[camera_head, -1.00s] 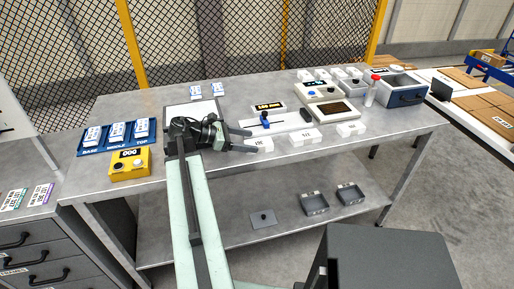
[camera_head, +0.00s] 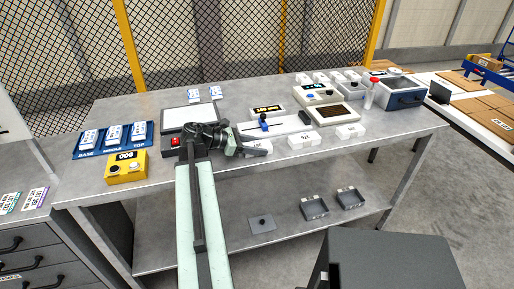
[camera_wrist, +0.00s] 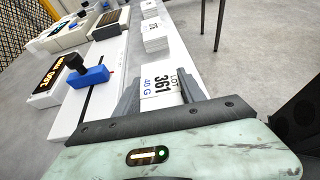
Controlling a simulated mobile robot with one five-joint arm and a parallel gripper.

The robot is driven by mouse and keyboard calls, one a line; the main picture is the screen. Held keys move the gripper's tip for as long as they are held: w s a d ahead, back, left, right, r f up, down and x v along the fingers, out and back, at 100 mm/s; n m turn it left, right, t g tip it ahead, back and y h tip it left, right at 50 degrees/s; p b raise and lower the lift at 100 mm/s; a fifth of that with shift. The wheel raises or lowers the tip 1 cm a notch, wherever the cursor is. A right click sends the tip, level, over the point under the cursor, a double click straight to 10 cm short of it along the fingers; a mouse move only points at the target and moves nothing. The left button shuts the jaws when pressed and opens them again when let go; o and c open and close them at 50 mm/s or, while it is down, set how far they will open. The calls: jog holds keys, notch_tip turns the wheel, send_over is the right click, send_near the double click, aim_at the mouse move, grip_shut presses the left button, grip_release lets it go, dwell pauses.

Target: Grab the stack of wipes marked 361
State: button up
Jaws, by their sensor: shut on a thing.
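The stack of wipes marked 361 (camera_wrist: 166,72) is a white block with a label reading LOT 361, 40 G, in the wrist view. It sits between the two dark fingers of my gripper (camera_wrist: 176,84), which is shut on it. In the head view my gripper (camera_head: 257,149) is low at the front part of the bench, left of the other white stacks. The stack is mostly hidden there by the fingers. I cannot tell whether it still touches the bench top.
Two more white stacks (camera_head: 303,139) (camera_head: 351,131) stand to the right along the bench's front. Behind is a white slide device with a blue carriage (camera_head: 264,125). A yellow box (camera_head: 126,167) and a blue tray (camera_head: 75,152) are at left. Bare bench (camera_head: 400,125) shows at right.

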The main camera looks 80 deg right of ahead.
aim_at(258, 145)
notch_tip(258, 145, up, 10)
jog(key=p, duration=1)
jog(key=shift+r, duration=0.15)
